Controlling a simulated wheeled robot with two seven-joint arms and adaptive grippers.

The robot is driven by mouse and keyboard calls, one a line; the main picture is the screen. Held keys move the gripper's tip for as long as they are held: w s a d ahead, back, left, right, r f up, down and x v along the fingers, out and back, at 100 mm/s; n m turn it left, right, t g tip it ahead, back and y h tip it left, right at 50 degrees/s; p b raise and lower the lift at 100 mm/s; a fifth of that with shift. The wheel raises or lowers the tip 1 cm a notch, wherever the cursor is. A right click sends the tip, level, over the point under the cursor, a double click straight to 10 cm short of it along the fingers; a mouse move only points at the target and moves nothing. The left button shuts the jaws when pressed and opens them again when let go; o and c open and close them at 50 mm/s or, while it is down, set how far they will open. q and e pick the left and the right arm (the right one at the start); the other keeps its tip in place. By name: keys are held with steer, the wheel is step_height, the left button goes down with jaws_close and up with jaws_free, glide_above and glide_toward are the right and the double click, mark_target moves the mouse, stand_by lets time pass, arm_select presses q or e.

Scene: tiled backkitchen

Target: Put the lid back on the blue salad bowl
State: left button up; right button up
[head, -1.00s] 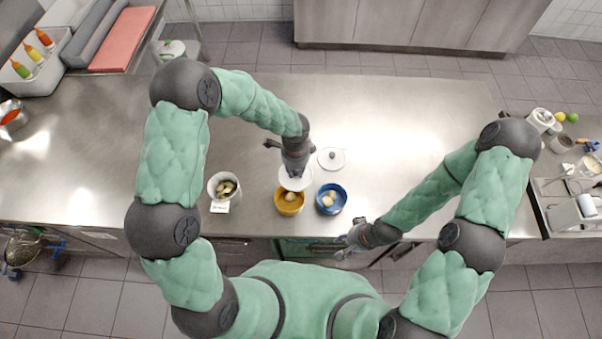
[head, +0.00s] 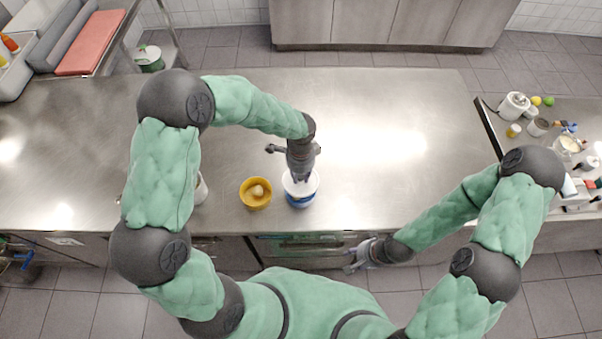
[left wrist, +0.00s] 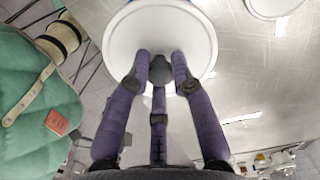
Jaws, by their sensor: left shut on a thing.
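The blue salad bowl (head: 300,203) stands near the counter's front edge, right of the yellow bowl (head: 256,203). My left gripper (head: 300,176) is over the blue bowl, shut on the dark knob of a white round lid (head: 313,185). The lid covers most of the bowl's opening in the head view; I cannot tell whether it touches the rim. In the left wrist view the lid (left wrist: 125,45) fills the upper middle, with my fingers (left wrist: 160,72) around its knob. My right gripper (head: 358,256) hangs empty before the counter front; its opening is unclear.
The yellow bowl holds a pale round item. A white container (head: 202,190) is partly hidden behind my left arm. Another white disc (left wrist: 272,5) lies on the counter in the left wrist view. The counter (head: 400,130) is clear to the right.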

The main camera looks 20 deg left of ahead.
mark_target(301, 182)
arm_select(q)
steer(key=shift+f+b, duration=1.6)
steer(key=shift+f, duration=0.7)
steer(key=shift+f, duration=0.15)
stand_by(0.4)
stand_by(0.3)
steer(key=o, duration=1)
steer(key=shift+c, duration=0.2)
steer(key=o, duration=0.5)
steer(key=shift+c, duration=0.2)
steer(key=shift+r+p, duration=2.45)
steer(key=shift+r, duration=1.1)
